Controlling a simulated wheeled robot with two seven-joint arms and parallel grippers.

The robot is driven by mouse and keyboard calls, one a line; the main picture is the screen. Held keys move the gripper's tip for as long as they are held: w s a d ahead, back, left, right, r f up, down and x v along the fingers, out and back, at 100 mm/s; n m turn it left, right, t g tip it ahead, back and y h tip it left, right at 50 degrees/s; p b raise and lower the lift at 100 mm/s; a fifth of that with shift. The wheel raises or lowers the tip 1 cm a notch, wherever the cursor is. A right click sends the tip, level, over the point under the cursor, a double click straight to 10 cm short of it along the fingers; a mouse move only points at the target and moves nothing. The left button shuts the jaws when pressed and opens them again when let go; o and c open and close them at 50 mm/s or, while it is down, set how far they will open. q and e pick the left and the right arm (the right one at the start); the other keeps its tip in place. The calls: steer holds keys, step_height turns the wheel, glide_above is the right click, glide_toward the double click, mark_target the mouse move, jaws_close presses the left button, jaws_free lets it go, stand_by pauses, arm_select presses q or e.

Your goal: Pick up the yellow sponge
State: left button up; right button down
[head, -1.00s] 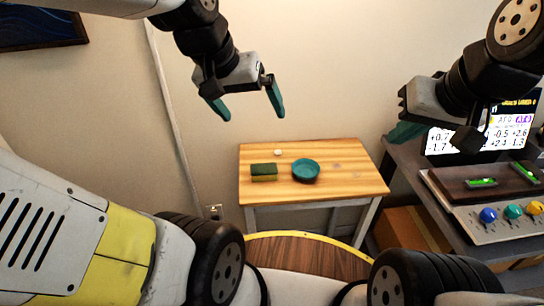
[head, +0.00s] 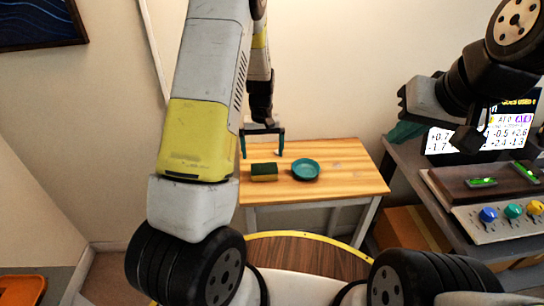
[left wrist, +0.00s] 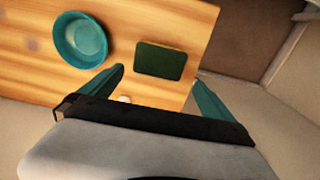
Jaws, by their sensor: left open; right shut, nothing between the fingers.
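The sponge (head: 264,174), yellow below with a dark green top, lies on the small wooden table, left of a teal bowl. In the left wrist view its green top (left wrist: 160,61) shows ahead of my fingertips and between their lines. My left gripper (head: 262,156) is open and empty, above the table near the sponge; its teal fingers also show in the left wrist view (left wrist: 158,77). My right gripper (head: 405,132) is at the right, near the side desk, shut and empty, its fingers partly visible.
The teal bowl (head: 305,169) stands close to the right of the sponge. A grey desk at right holds a screen (head: 485,133) and a panel with coloured knobs (head: 513,211).

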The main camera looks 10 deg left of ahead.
mark_target(264, 168)
arm_select(q)
steer(key=f, duration=0.5)
steer(key=s+f, duration=0.1)
steer(key=f, duration=0.1)
steer(key=shift+d+f, duration=0.3)
steer(key=shift+f, duration=0.1)
steer(key=c, duration=1.3)
steer(key=shift+w+r, duration=0.1)
steer(key=shift+r, duration=0.5)
steer(key=r, duration=0.1)
steer(key=s+r, duration=0.1)
steer(key=shift+d+r, duration=0.15)
steer(key=shift+r, duration=0.15)
steer(key=s+d, duration=0.1)
steer(key=s, duration=0.3)
steer(key=s+d+r, duration=0.1)
steer(key=s, duration=0.4)
steer(key=s+d, duration=0.2)
steer(key=s, duration=0.3)
steer(key=shift+s+r, duration=0.15)
steer(key=shift+s, duration=0.1)
